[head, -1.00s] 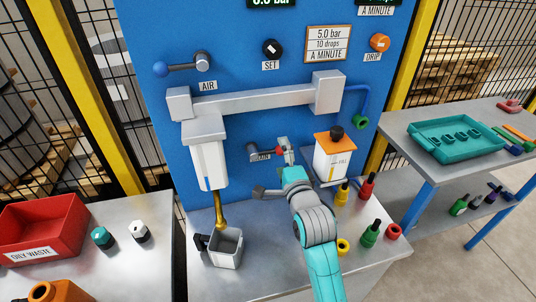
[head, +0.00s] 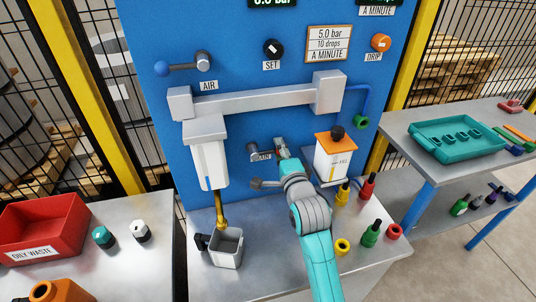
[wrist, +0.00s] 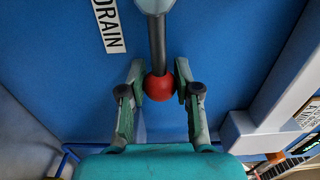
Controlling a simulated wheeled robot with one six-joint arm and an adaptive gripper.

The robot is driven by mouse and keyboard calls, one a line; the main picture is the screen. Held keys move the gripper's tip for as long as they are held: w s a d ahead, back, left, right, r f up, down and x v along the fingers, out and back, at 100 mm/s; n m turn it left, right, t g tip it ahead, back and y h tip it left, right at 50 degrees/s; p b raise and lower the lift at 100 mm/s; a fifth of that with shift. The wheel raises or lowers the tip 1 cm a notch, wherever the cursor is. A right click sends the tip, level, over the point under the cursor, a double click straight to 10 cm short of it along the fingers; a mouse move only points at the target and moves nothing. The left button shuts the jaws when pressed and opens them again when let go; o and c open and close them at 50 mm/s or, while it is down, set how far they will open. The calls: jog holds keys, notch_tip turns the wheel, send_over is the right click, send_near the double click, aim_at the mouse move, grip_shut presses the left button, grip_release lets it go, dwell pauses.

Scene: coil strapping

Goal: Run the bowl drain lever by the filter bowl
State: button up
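The bowl drain lever (head: 276,150) is a dark handle on the blue panel, beside a DRAIN label and right of the filter bowl (head: 209,164). In the wrist view its grey rod (wrist: 157,42) ends in a red ball knob (wrist: 158,87). My gripper (wrist: 160,78) has a finger on each side of the knob, with the pads close against it. It looks shut on the knob. In the head view my gripper (head: 281,146) largely hides the knob. The white bowl hangs under a grey housing, with a brass drain tube (head: 220,208) below it.
A grey cup (head: 227,249) stands under the tube. The oiler with an orange top (head: 335,157) is just right of my gripper. Several coloured bottles (head: 370,233) stand on the bench at right. A red waste bin (head: 40,232) is at left.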

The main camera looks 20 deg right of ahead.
aim_at(266, 128)
jog(key=shift+c, duration=0.2)
jog(key=shift+a+r, duration=0.45)
jog(key=shift+r, duration=0.35)
jog(key=shift+a+r, duration=0.4)
jog(key=shift+r, duration=0.35)
jog(key=shift+o, duration=1.2)
jog(key=shift+a+r, duration=0.4)
jog(key=shift+r, duration=0.3)
jog(key=shift+a+r, duration=0.35)
jog(key=shift+r, duration=0.35)
jog(key=shift+d+f, duration=0.1)
jog(key=shift+d+f, duration=0.25)
jog(key=shift+f, duration=0.45)
jog(key=shift+d+f, duration=0.3)
jog(key=shift+f, duration=0.4)
jog(key=shift+d+f, duration=0.25)
jog(key=shift+f, duration=0.45)
jog(key=shift+c, duration=1.2)
jog(key=shift+d+f, duration=0.35)
jog(key=shift+f, duration=0.3)
jog(key=shift+d+f, duration=0.3)
jog(key=shift+f, duration=0.3)
jog(key=shift+o, duration=0.8)
jog(key=shift+d+f, duration=0.1)
jog(key=shift+f, duration=0.1)
